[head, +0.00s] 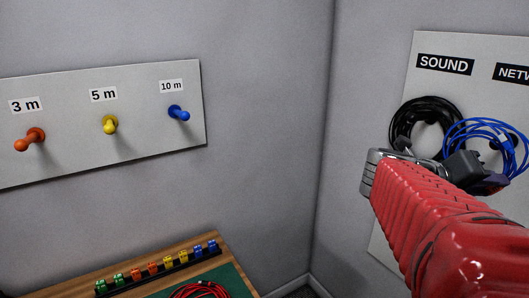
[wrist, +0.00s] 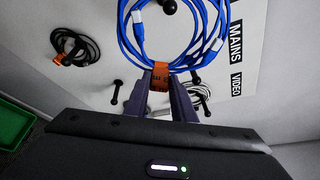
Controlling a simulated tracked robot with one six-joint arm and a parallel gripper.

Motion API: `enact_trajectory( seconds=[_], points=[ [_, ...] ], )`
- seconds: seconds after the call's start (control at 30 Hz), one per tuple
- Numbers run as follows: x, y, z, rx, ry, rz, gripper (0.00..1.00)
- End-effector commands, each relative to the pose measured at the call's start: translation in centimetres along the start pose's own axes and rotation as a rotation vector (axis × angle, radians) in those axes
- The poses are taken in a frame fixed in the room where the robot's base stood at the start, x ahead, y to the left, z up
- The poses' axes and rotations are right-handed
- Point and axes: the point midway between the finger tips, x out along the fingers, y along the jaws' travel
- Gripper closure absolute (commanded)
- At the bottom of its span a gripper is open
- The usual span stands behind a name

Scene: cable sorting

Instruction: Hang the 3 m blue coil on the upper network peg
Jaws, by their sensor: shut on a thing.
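The blue coil (wrist: 183,55) hangs in loops from my gripper, with pale connectors on its loops. My gripper (wrist: 160,95) is shut on the orange tag (wrist: 160,76) that bands it; the tag's length marking is only partly readable. A black peg (wrist: 168,6) shows inside the coil's outline at the top of the wrist view; whether it passes through the loop I cannot tell. In the head view the blue coil (head: 482,130) is at the right, in front of the board under the partly cut network label (head: 513,73). My gripper (head: 495,184) is below it.
A black coil (head: 425,105) hangs under the SOUND label (head: 445,64), close left of the blue coil. The wrist view shows another tagged black coil (wrist: 76,48), bare pegs and a white coil (wrist: 201,94). Length-marked pegs (head: 110,124) and a table (head: 230,254) are at left.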

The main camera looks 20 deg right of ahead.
Motion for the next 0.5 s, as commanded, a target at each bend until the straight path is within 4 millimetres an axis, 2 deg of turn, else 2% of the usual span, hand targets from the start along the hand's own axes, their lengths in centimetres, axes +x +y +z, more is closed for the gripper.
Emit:
enact_trajectory(
  seconds=[0.5],
  points=[
    [2.2,0.2,0.7,0.002,0.0,0.0,1.0]
  ],
)
